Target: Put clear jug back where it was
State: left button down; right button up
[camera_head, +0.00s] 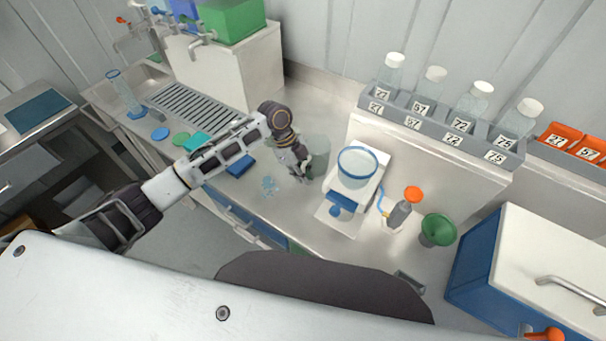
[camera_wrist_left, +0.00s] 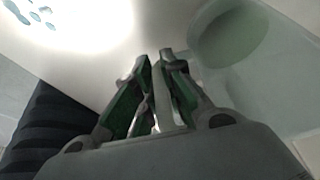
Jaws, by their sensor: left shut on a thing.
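The clear jug (camera_head: 319,157) is a greyish see-through vessel on the worktop's middle, left of the white stand. It looks upright; I cannot tell whether its base touches the worktop. My left gripper (camera_head: 304,174) is at its near left side, shut on what looks like its handle. In the left wrist view the fingers (camera_wrist_left: 163,75) close around a thin pale strip, and the jug (camera_wrist_left: 235,45) fills the upper right, partly cut off. Its far side is hard to make out. My right gripper is not in view.
A blue-rimmed clear vessel (camera_head: 357,168) sits on a white stand (camera_head: 333,214) close to the right. Beyond are a bottle with an orange top (camera_head: 401,213) and a green funnel (camera_head: 438,230). A bottle rack (camera_head: 440,131) stands behind.

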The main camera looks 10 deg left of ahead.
pick_arm(q)
jog(key=shift+f, duration=0.1)
jog(key=c, duration=1.5)
grip_release()
jog(key=b+v, duration=0.1)
jog(key=v, duration=1.1)
jog(key=shift+b, duration=0.3)
